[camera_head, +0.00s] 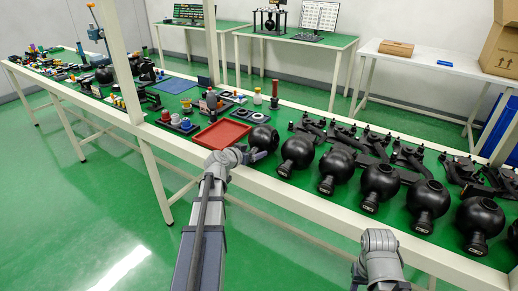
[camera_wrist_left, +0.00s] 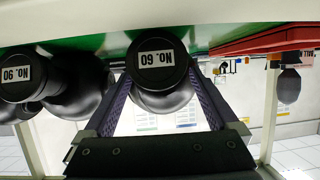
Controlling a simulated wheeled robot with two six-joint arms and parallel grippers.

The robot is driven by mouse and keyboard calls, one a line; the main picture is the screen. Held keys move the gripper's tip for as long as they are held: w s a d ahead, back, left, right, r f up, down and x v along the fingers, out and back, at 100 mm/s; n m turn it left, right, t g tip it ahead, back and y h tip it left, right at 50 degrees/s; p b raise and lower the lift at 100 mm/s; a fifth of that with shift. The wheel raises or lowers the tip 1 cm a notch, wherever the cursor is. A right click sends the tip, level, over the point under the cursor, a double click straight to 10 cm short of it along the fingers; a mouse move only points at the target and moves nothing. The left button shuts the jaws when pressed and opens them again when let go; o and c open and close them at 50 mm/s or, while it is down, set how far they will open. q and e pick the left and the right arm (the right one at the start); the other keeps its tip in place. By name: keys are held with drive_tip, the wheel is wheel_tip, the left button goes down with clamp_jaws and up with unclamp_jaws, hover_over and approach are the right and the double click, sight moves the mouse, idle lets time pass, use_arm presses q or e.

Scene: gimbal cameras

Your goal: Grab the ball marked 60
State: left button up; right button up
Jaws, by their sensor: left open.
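The ball marked 60 (camera_wrist_left: 158,92) is a black round body with a neck and a white label reading No. 60, upside down in the left wrist view. It is the leftmost black ball (camera_head: 264,139) in the table's front row in the head view. My left gripper (camera_wrist_left: 162,72) is open, with one finger on each side of the ball's neck; whether they touch it I cannot tell. In the head view my left wrist hides part of the ball. A grey part of my right arm shows at the bottom right, but its gripper does not.
Several similar black balls (camera_head: 298,154) line the table's front edge to the right; the nearest neighbour (camera_wrist_left: 75,85) is close beside the gripper. A red tray (camera_head: 222,134) lies just left. Black jointed parts (camera_head: 345,135) lie behind the balls.

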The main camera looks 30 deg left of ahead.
use_arm(q)
clamp_jaws()
idle(0.6)
